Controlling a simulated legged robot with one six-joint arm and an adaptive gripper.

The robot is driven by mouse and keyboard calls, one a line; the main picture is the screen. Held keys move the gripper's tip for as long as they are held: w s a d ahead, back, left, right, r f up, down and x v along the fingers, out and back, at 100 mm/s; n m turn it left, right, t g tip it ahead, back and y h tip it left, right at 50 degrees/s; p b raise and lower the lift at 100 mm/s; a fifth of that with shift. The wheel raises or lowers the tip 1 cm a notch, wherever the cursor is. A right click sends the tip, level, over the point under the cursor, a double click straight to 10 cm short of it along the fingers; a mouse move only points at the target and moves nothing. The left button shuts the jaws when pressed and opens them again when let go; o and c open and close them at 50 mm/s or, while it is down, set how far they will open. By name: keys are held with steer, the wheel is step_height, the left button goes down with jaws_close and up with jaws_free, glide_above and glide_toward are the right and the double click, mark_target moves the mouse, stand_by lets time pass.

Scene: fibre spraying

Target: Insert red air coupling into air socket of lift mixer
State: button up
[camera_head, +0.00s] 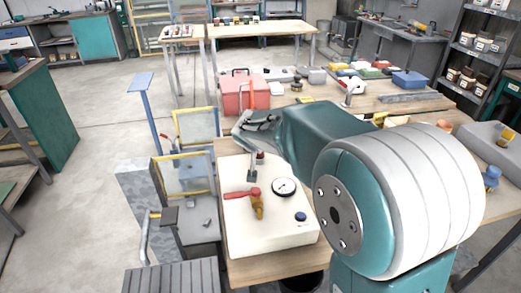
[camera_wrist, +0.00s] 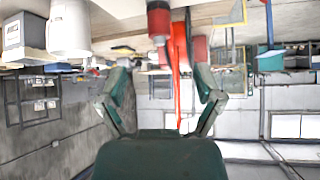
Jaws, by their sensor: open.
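A pale box (camera_head: 270,222) with a round gauge (camera_head: 284,188), a red lever (camera_head: 241,193) on a brass fitting and a blue knob stands on the wooden bench. A small dark-red piece (camera_head: 260,156) shows at its back edge beside a grey upright part. My gripper (camera_head: 250,128) is above the back of this box, partly hidden by my arm. In the wrist view my gripper (camera_wrist: 160,78) is open, its fingers spread wide. A red cylinder with a grey tip (camera_wrist: 158,20) is beyond the fingertips, between them in the picture, apart from both. I cannot tell which part is the air socket.
A red toolbox (camera_head: 238,92) stands behind my gripper, with a thin orange-red strip (camera_wrist: 180,75) that also crosses the wrist view. Tools and coloured trays cover the bench (camera_head: 385,102) at the right. Yellow-framed panels (camera_head: 184,174) stand left of the box. Floor at left is open.

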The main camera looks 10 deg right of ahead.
steer(key=x, duration=0.2)
steer(key=a+x, duration=0.1)
steer(key=x, duration=0.2)
steer(key=shift+w+f, duration=0.1)
steer(key=w+d+f, duration=0.2)
steer(key=w+f, duration=0.1)
steer(key=shift+d, duration=0.15)
steer(key=shift+w+f, duration=0.3)
steer(key=shift+f, duration=0.05)
steer(key=shift+a, duration=0.25)
steer(key=c, duration=0.3)
steer(key=shift+d, duration=0.15)
jaws_close()
